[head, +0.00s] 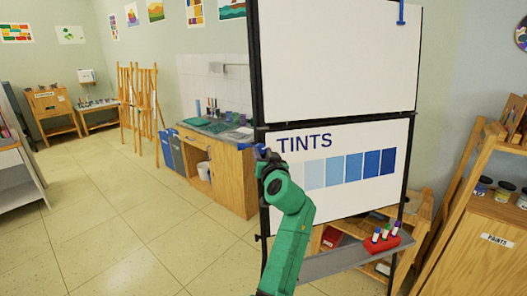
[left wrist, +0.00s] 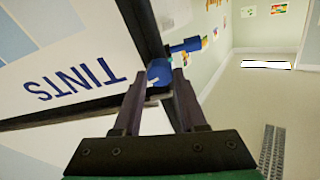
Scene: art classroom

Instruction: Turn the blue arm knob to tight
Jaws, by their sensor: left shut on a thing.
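The blue arm knob (left wrist: 159,72) sits at the side of the whiteboard's black frame, with a small white mark on its face. A blue piece (left wrist: 186,46) sticks out just past it. In the head view, blue parts (head: 246,146) of it show at the board's left edge. My left gripper (head: 265,160) reaches up to that edge on its green arm. In the left wrist view its two dark fingers (left wrist: 158,84) are shut on the knob, one on each side. The gripper hides much of the knob in the head view. My right gripper is not in view.
The whiteboard stand (head: 345,66) has a lower TINTS panel (head: 345,200) with blue swatches. A grey ledge (head: 335,262) below bears a red marker holder (head: 382,243). A wooden sink cabinet (head: 232,182) stands behind on the left. Open tiled floor (head: 110,220) lies left.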

